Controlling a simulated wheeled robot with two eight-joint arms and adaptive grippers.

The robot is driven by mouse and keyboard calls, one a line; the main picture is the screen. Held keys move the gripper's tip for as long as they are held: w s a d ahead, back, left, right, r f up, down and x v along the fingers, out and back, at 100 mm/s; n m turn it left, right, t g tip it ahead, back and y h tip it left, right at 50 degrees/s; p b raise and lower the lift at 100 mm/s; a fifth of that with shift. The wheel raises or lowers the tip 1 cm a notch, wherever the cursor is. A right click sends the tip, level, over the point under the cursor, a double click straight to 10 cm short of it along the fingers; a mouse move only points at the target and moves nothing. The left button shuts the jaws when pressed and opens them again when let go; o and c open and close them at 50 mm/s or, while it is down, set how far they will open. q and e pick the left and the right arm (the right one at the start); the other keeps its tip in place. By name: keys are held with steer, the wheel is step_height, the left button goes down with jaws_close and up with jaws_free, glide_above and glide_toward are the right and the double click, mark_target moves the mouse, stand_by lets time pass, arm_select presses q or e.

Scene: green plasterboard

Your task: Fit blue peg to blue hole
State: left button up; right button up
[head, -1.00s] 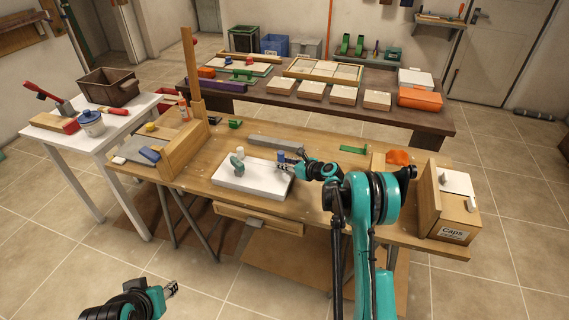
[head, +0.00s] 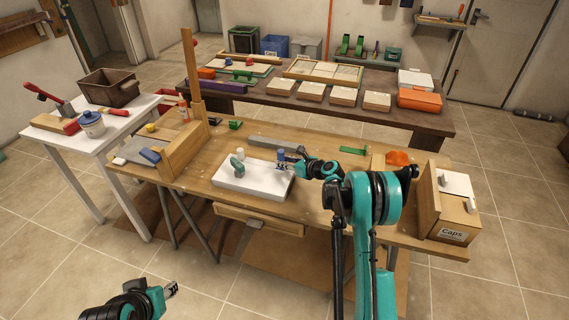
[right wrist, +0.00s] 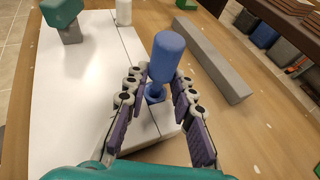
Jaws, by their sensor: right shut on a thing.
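The blue peg (right wrist: 165,65) stands nearly upright between the fingers of my right gripper (right wrist: 160,98), which is shut on it. It also shows in the head view (head: 281,154), over the right rear part of the white board (head: 255,184). A blue ring-shaped spot (right wrist: 155,93) shows on the board by the peg's lower end. I take it for the blue hole. The fingers partly hide this area, so I cannot tell whether the peg is in it. My left gripper (head: 171,289) is low at the front left, away from the table; its opening is unclear.
A teal-topped piece (head: 238,166) and a white peg (head: 241,152) stand on the board's left part. A long grey bar (head: 276,143) lies behind the board. A wooden Caps box (head: 456,208) stands at the table's right end.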

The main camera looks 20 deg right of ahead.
steer(key=shift+f, duration=0.1)
stand_by(0.6)
steer(key=shift+f+b, duration=0.95)
steer(key=shift+f, duration=0.05)
steer(key=shift+f, duration=0.1)
steer(key=o, duration=1)
steer(key=shift+c, duration=0.2)
steer(key=v, duration=1.2)
